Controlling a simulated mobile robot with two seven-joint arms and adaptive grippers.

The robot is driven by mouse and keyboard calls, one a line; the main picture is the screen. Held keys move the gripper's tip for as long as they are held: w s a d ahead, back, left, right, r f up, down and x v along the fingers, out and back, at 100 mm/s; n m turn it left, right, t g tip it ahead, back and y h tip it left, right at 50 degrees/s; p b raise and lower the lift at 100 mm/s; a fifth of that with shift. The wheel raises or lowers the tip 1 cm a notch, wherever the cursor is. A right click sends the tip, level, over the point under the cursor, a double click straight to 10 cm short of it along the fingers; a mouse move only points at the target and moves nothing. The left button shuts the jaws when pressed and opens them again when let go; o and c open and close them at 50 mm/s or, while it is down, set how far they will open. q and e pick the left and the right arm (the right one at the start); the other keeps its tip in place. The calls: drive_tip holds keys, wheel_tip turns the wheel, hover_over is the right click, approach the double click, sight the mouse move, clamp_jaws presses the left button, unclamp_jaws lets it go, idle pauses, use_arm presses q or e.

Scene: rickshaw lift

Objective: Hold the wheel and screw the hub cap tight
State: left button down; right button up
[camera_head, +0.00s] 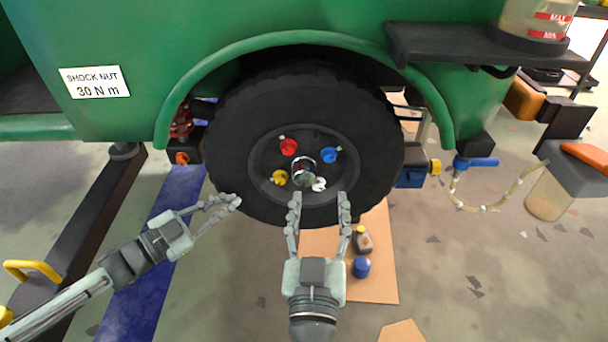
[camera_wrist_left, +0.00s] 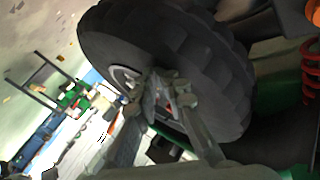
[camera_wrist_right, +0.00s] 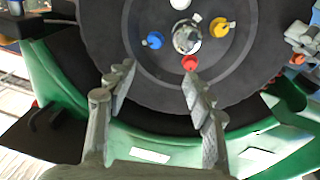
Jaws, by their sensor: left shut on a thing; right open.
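The wheel (camera_head: 225,130) is a black knobbly tyre with a dark rim under the green body. A shiny metallic hub cap (camera_head: 303,170) sits at its centre, and it also shows in the right wrist view (camera_wrist_right: 186,38). My left gripper (camera_head: 232,203) is at the tyre's lower left edge, shut on the wheel; in the left wrist view its fingers (camera_wrist_left: 165,90) overlap the tyre, and the exact contact is hard to see. My right gripper (camera_head: 319,200) is open and empty, its fingers pointing at the wheel just below the hub cap.
Red (camera_head: 288,147), blue (camera_head: 329,155), yellow (camera_head: 280,177) and white (camera_head: 319,185) knobs surround the hub cap. A fluid jar (camera_head: 550,195) stands at right.

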sight(304, 181)
drive_tip(key=shift+n+g+y, duration=0.5)
drive_tip(key=shift+g+y, duration=0.2)
drive_tip(key=shift+y, duration=0.1)
drive_tip(key=w, duration=0.3)
drive_tip(key=w+a+f, duration=0.1)
drive_tip(key=w, duration=0.3)
drive_tip(key=w+a+f, duration=0.1)
drive_tip(key=w, duration=0.2)
drive_tip(key=shift+w+a+f, duration=0.25)
drive_tip(key=shift+c, duration=0.4)
drive_tip(key=c, duration=0.8)
drive_tip(key=shift+m, duration=1)
drive_tip(key=o, duration=0.9)
